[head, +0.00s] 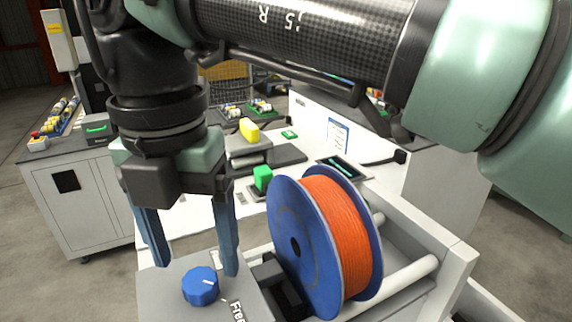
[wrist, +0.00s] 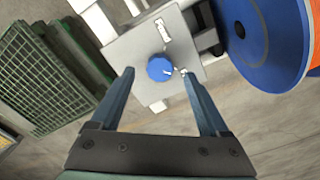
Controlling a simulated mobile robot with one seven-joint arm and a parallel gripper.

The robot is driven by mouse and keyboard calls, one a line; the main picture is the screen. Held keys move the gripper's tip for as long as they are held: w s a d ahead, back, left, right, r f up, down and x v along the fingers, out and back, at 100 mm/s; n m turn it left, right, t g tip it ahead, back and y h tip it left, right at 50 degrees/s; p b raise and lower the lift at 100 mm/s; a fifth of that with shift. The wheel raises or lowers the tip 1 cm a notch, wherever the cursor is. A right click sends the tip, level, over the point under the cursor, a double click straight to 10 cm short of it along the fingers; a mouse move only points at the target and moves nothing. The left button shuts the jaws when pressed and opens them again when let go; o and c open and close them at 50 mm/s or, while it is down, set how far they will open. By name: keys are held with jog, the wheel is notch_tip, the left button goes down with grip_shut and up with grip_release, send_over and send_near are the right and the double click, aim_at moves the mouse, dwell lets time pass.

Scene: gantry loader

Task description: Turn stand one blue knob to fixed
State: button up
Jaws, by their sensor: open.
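The blue knob (head: 200,286) sits on a grey panel (head: 165,285) and also shows in the wrist view (wrist: 160,68). It has a white pointer mark on its right side in the head view. The word "Free" is printed on the panel to the lower right of the knob. A second label, partly hidden by a finger, lies farther back. My gripper (head: 195,265) is open, its blue fingers pointing down over the panel. In the wrist view the knob appears between the fingertips (wrist: 158,73), with no contact visible.
A blue spool (head: 290,235) wound with orange cable (head: 340,230) stands close right of my gripper, on rollers in a white frame. A green block (head: 262,178) and a yellow block (head: 249,130) are behind. Green grating (wrist: 45,80) lies left in the wrist view.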

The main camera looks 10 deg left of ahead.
aim_at(200, 278)
notch_tip(200, 278, down, 4)
jog(key=shift+r+b, duration=0.2)
jog(key=shift+b, duration=0.65)
grip_shut()
